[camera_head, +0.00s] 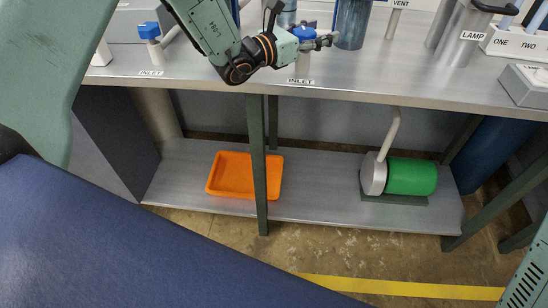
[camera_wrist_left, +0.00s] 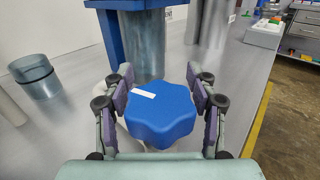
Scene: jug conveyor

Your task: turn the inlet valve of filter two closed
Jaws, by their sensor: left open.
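A blue lobed inlet valve knob (camera_head: 303,32) stands above an INLET label (camera_head: 301,81) near the bench's front edge. My left gripper (camera_head: 320,42) is at this knob. In the left wrist view the blue knob (camera_wrist_left: 162,118), with a white mark on its top, lies between the spread fingers of my left gripper (camera_wrist_left: 162,88). The fingers flank it on both sides; I cannot tell whether they touch it. A second blue valve knob (camera_head: 149,30) stands further left, above another INLET label (camera_head: 151,73). No filter number is readable. My right gripper is not in view.
A clear bluish cylinder (camera_head: 352,24) stands just behind the knob, with a blue post (camera_wrist_left: 112,38) beside it. A metal LAMP cylinder (camera_head: 462,40) and ONE/TWO box (camera_head: 515,43) are to the right. The lower shelf holds an orange tray (camera_head: 212,188) and green motor (camera_head: 411,177).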

